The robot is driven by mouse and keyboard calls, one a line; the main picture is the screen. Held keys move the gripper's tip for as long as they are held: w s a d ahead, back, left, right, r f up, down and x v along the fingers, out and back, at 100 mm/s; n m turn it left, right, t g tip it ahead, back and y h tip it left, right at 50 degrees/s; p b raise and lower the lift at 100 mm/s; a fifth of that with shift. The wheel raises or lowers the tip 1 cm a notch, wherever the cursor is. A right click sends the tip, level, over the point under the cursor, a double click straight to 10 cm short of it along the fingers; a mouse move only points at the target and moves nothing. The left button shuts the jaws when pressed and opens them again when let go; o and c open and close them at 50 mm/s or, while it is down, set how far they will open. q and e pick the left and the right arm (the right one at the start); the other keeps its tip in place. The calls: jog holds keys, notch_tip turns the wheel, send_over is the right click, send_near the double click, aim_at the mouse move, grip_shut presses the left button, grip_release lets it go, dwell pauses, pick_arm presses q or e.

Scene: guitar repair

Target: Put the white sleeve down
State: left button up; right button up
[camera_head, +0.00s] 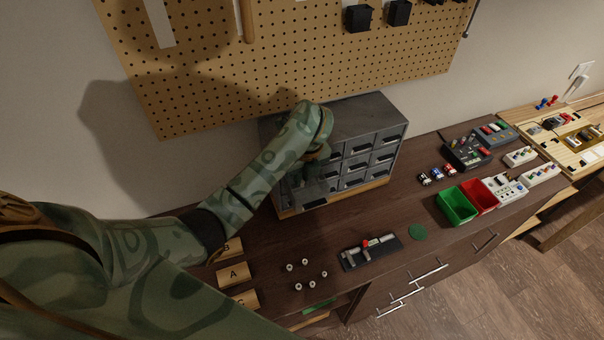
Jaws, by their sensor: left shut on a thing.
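My left gripper (308,178) is in front of the left part of the grey drawer cabinet (366,115), above the dark bench (385,205). My forearm and wrist cover much of it. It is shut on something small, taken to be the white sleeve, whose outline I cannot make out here. Several small whitish pieces (290,267) stand in a loose ring on the bench, nearer than the gripper and apart from it. I cannot tell whether they are sleeves. My right gripper is not in view.
Wooden blocks marked A (233,275), B and C stand at the left. A dark tray with a red-topped tool (370,251) and a green disc (418,232) lie at the front. Green (457,205) and red (481,195) bins stand at the right. Bare bench lies between cabinet and tray.

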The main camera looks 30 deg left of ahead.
aim_at(306, 190)
pick_arm(q)
jog(key=shift+f, duration=0.15)
jog(key=o, duration=0.7)
jog(key=r+p, duration=0.1)
jog(key=r, duration=0.3)
jog(key=d+r+p, duration=0.1)
jog(key=r, duration=0.3)
jog(key=r+p, duration=0.1)
jog(key=r, duration=0.3)
jog(key=shift+s+d+r+p, duration=0.15)
jog(key=shift+s+d+p, duration=0.1)
jog(key=shift+s+p, duration=0.15)
